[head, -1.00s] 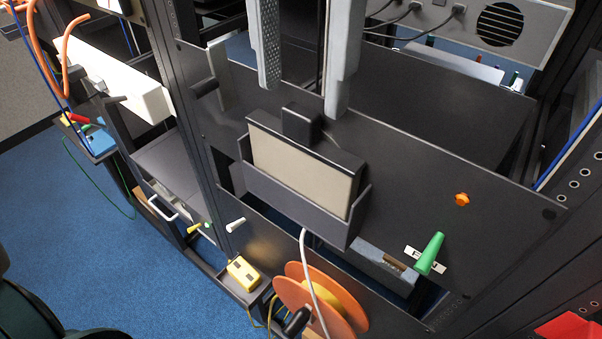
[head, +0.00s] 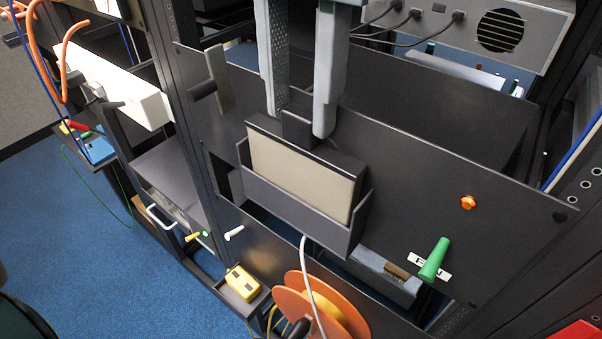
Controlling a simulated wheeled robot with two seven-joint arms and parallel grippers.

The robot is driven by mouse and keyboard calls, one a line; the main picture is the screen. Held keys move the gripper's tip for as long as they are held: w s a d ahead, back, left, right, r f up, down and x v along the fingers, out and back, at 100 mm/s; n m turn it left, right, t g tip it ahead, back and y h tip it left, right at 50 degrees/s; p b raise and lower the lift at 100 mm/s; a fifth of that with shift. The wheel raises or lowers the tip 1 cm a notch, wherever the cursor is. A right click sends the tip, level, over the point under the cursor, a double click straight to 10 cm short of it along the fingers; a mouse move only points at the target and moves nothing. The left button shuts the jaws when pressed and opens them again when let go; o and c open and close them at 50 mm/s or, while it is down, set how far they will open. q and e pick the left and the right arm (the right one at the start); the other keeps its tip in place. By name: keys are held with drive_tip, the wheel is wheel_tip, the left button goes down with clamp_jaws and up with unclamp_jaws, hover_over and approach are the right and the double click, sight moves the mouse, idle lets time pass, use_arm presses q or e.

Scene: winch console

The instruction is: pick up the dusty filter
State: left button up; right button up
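The dusty filter (head: 298,172) is a beige panel in a black frame with a black block handle (head: 297,127) on top. It sits slightly tilted in a dark grey open-topped holder (head: 290,207) on the black console panel. My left gripper (head: 299,125) comes down from above. The filter's lower part is hidden in the holder. My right gripper is not in view.
An orange cable reel (head: 330,305) with a grey cable is below the holder. A yellow box (head: 243,283) lies lower left. Dark rack posts stand on both sides.

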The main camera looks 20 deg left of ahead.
use_arm(q)
clamp_jaws()
drive_tip(key=shift+r, duration=0.15)
